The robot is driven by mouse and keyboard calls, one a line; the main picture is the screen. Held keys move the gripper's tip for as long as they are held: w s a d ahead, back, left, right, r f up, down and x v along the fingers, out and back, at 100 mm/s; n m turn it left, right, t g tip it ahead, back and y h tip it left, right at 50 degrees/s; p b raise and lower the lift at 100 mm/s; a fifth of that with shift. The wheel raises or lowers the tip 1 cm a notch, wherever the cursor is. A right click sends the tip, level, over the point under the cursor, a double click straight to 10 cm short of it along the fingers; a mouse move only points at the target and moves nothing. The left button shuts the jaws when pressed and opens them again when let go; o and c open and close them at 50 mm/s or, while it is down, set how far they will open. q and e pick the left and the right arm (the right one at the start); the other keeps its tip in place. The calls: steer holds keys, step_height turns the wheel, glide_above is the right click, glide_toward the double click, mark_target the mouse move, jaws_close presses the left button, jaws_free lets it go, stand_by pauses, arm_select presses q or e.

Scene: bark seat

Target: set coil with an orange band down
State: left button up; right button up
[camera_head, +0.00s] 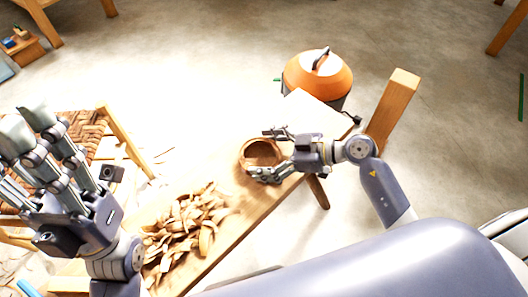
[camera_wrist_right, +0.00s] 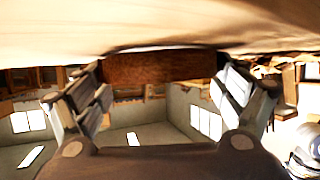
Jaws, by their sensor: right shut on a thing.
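The coil (camera_head: 262,152) is a round, hollow brown roll of bark with a paler orange-brown rim. It is at the far end of the wooden bench (camera_head: 231,224), over its top. My right gripper (camera_head: 262,153) comes in from the right and is shut on the coil, its fingers around two sides. In the right wrist view the coil (camera_wrist_right: 160,68) is a brown block between the fingertips, close to a pale surface; I cannot tell whether they touch. My left gripper (camera_head: 28,123) is at the left, fingers apart and empty, away from the coil.
Bark strips (camera_head: 185,228) are heaped on the near part of the bench. An orange-lidded pot (camera_head: 318,75) stands beyond the bench's far end. A wooden post (camera_head: 391,110) rises right of it. A woven seat (camera_head: 82,135) is at the left.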

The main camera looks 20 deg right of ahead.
steer(key=o, duration=0.8)
steer(key=shift+o, duration=0.2)
